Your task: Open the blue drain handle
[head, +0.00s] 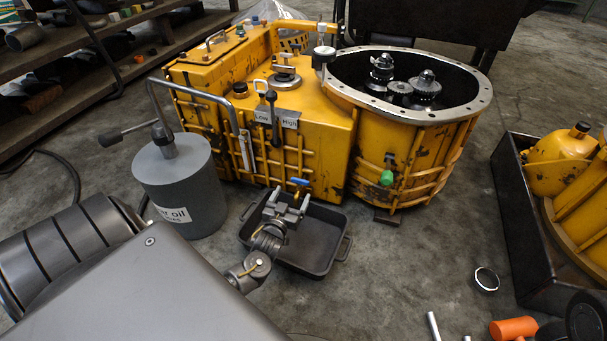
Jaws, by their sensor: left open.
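The blue drain handle (300,182) is a small blue lever low on the front of the yellow transmission housing (318,130). My left gripper (292,198) is in front of it, with its jaws open and pointing at the handle. The fingertips are close to the handle; I cannot tell whether they touch it. The drain fitting under the handle is partly hidden by the gripper. A dark drain pan (322,238) stands on the floor below, partly covered by my left arm. My right gripper does not show.
A grey oil can (180,190) with a bent pipe stands left of the housing. A green valve (387,177) is on the housing's right part. A dark crate (520,240) with yellow parts is at the right. A metal ring (487,279) and an orange-headed tool (513,328) lie on the floor.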

